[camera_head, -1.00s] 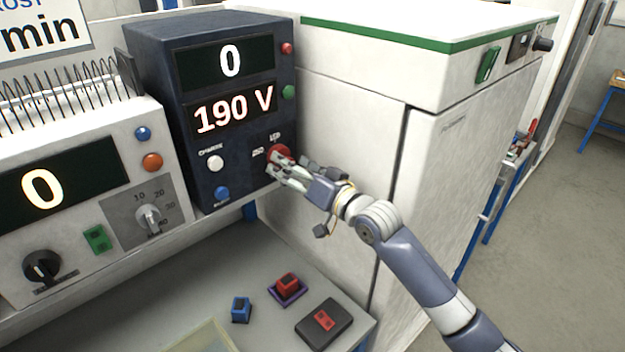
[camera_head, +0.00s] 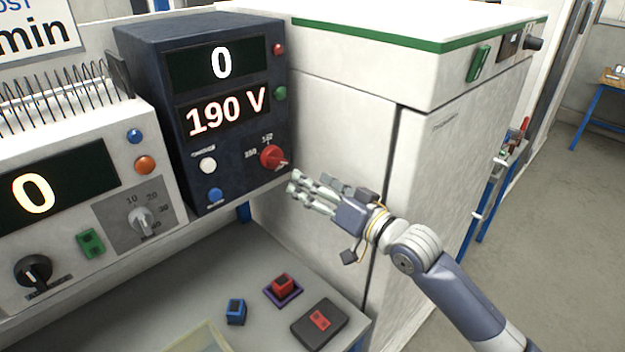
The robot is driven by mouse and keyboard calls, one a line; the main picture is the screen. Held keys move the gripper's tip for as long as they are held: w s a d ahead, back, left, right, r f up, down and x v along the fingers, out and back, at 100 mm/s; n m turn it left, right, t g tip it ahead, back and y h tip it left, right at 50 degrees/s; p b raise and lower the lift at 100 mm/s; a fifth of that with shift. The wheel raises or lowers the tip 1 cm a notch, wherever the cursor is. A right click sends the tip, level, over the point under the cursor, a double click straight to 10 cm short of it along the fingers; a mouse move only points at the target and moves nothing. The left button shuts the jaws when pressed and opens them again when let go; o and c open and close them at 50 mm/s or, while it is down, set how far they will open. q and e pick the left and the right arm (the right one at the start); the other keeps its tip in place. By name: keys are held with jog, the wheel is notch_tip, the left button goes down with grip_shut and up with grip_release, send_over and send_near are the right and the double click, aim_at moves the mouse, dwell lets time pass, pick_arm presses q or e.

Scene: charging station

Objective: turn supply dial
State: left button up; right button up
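The dark blue supply unit (camera_head: 232,140) stands at the back with two displays reading 0 and 190 V. Its red dial (camera_head: 271,156) is at the lower right of its front, with the pointer turned to the right and slightly down. My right gripper (camera_head: 293,190) is just right of and below the dial, apart from it. Its fingers are spread a little with nothing between them. My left gripper is not in view.
A white unit (camera_head: 75,190) with a display reading 0, knobs and a green switch is at left. A tall white cabinet (camera_head: 350,130) stands behind my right arm. A blue connector (camera_head: 236,311), a red connector (camera_head: 282,284) and a dark box (camera_head: 318,323) lie on the grey bench (camera_head: 190,280).

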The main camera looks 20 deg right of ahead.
aim_at(280, 160)
dwell(0.6)
jog(key=w+a+n+p, duration=0.1)
jog(key=w, duration=0.2)
jog(key=w+a+n+p, duration=0.1)
jog(key=w+n+p, duration=0.1)
jog(key=w, duration=0.1)
jog(key=w+a+r+n+p, duration=0.1)
jog(key=w+n, duration=0.1)
jog(key=w, duration=0.1)
jog(key=shift+w+a, duration=0.1)
jog(key=shift+w, duration=0.2)
jog(key=shift+w+a+f+p, duration=0.1)
jog(key=shift+w+a+p, duration=0.15)
jog(key=shift+w, duration=0.35)
jog(key=c, duration=1.1)
